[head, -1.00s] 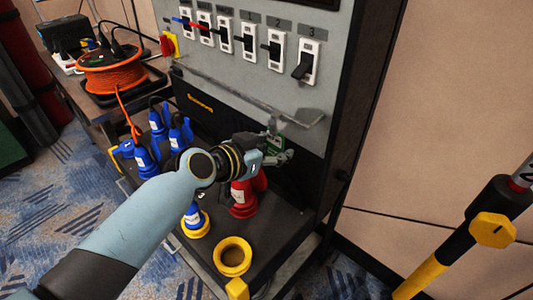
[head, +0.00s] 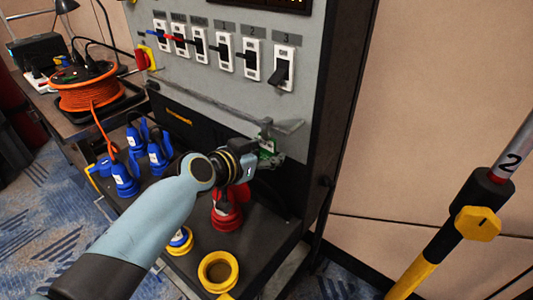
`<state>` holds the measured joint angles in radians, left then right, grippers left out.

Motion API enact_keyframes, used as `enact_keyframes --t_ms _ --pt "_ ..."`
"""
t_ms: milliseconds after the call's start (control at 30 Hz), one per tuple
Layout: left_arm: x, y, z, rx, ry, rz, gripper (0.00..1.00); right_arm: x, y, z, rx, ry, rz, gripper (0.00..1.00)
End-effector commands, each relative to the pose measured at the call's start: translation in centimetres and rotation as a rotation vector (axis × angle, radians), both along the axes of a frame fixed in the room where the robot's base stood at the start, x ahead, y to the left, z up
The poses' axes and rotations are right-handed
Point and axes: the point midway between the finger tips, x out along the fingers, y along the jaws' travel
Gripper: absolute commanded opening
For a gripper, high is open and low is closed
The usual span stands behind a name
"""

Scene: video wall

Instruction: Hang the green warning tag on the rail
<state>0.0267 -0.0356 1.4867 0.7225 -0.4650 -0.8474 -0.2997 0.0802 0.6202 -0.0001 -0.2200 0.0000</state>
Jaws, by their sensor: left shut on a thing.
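The rail (head: 215,103) is a thin grey bar across the front of the grey panel cabinet, below the row of switches. My left gripper (head: 268,154) is shut on the green warning tag (head: 266,145), just below the right part of the rail. The tag is small and partly hidden by the fingers. Its upper part overlaps the rail in the picture; I cannot tell whether they touch. My right gripper is not in view.
Switches (head: 251,59) line the panel above the rail. Blue connectors (head: 158,158), a red connector (head: 227,212) and a yellow ring (head: 218,271) stand on the shelf below. An orange cable reel (head: 90,92) is at left; a yellow-black post (head: 447,237) stands at right.

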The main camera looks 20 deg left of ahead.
Motion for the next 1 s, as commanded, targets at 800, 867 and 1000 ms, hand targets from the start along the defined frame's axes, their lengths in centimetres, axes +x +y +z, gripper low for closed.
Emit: enact_keyframes --t_ms 800,867,1000 --pt "-3.0 1.1 1.2 0.003 -0.001 0.000 0.68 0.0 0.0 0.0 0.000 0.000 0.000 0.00" --pt "-4.2 1.6 1.8 0.003 0.000 0.000 0.68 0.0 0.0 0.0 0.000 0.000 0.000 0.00" --pt "-7.0 2.6 3.0 0.004 0.001 0.000 0.68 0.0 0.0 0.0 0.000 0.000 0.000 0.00"
